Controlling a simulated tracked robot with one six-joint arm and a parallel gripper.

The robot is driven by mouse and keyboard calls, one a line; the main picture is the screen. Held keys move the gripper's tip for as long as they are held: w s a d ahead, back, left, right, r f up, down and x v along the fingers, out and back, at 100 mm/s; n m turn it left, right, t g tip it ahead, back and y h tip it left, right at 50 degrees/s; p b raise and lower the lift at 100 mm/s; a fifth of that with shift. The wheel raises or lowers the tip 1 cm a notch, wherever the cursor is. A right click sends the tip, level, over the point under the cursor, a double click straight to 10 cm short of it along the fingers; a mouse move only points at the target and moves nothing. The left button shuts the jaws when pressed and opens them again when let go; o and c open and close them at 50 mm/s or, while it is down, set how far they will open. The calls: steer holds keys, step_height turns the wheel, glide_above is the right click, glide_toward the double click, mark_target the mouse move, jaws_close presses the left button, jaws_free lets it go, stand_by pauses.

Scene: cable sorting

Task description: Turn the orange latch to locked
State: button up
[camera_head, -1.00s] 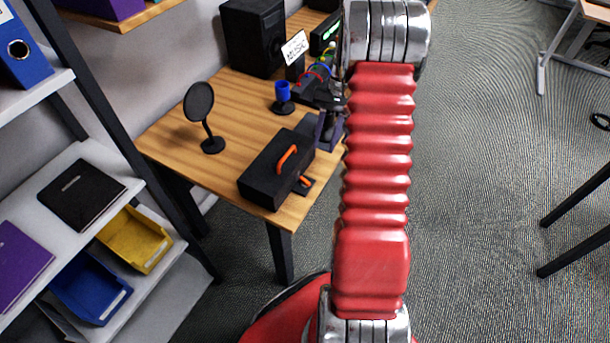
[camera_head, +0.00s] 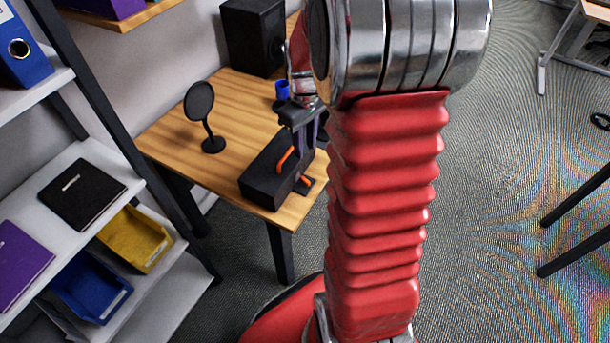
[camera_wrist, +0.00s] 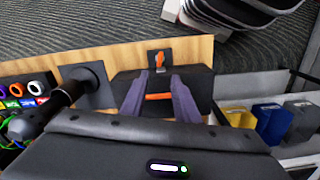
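The orange latch (camera_head: 305,180) sits on a small dark plate beside a black box at the table's front corner. In the wrist view the latch (camera_wrist: 160,60) points roughly along the picture's vertical, beyond my fingertips. The black box (camera_head: 262,180) has an orange handle (camera_head: 285,159) on it. My gripper (camera_head: 306,146) is above the box. In the wrist view its two purple-grey fingers (camera_wrist: 158,80) are apart, with the handle (camera_wrist: 160,96) showing between them. I cannot tell whether they touch the box. The latch is apart from the fingers.
A round black disc on a stand (camera_head: 199,102) is on the wooden table (camera_head: 170,135), left of the box. A blue cup (camera_head: 282,90) and a speaker (camera_head: 250,38) are behind. Shelves with yellow (camera_head: 134,240) and blue (camera_head: 92,288) bins stand at left.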

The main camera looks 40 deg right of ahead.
mark_target(305, 180)
step_height(305, 180, down, 14)
steer(key=shift+r, duration=0.1)
stand_by(0.8)
steer(key=shift+c, duration=0.7)
jaws_close()
